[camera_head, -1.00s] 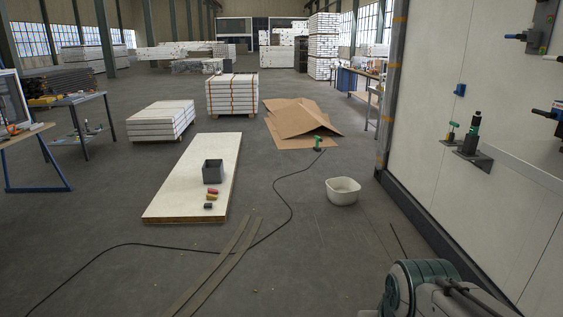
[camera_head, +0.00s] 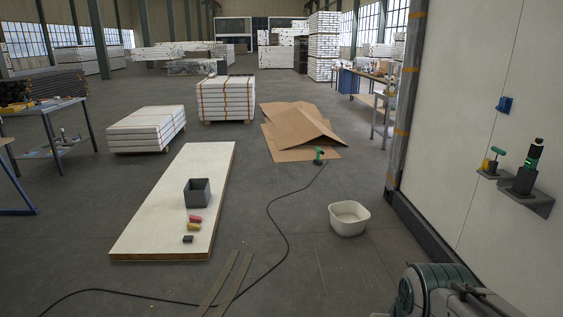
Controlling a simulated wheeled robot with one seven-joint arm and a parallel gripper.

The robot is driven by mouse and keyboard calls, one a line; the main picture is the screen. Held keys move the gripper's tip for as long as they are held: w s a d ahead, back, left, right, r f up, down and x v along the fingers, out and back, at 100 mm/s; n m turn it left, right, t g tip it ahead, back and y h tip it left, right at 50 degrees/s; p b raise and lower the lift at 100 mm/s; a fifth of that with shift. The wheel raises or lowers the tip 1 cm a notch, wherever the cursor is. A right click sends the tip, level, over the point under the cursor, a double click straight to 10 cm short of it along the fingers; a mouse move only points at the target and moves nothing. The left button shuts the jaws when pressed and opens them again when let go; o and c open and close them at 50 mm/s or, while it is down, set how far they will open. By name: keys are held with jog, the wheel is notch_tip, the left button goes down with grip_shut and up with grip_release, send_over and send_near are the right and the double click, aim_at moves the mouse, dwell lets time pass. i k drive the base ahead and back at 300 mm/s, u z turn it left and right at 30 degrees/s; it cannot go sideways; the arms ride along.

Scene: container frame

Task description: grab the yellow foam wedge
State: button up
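A small yellow piece (camera_head: 194,227), likely the foam wedge, lies on the pale board (camera_head: 150,228) on the floor ahead, left of centre. It sits between a small red piece (camera_head: 195,219) and a dark piece (camera_head: 188,239). Its exact shape is too small to tell. Part of my arm shows at the lower right, well apart from the board. My gripper's fingers are not visible.
A grey open box (camera_head: 197,193) stands on the board behind the small pieces. A black cable (camera_head: 284,236) winds across the floor to a green tool (camera_head: 319,156). A white tub (camera_head: 349,218) stands right of it. Cardboard sheets (camera_head: 298,128) lie behind. A white wall panel (camera_head: 455,120) bounds the right.

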aim_at(191, 226)
jog(key=u, duration=0.25)
jog(key=i, duration=1.55)
jog(key=u, duration=0.65)
jog(key=i, duration=1.95)
jog(key=z, duration=0.7)
jog(key=i, duration=1.3)
jog(key=u, duration=1.15)
jog(key=i, duration=0.85)
jog(key=u, duration=0.85)
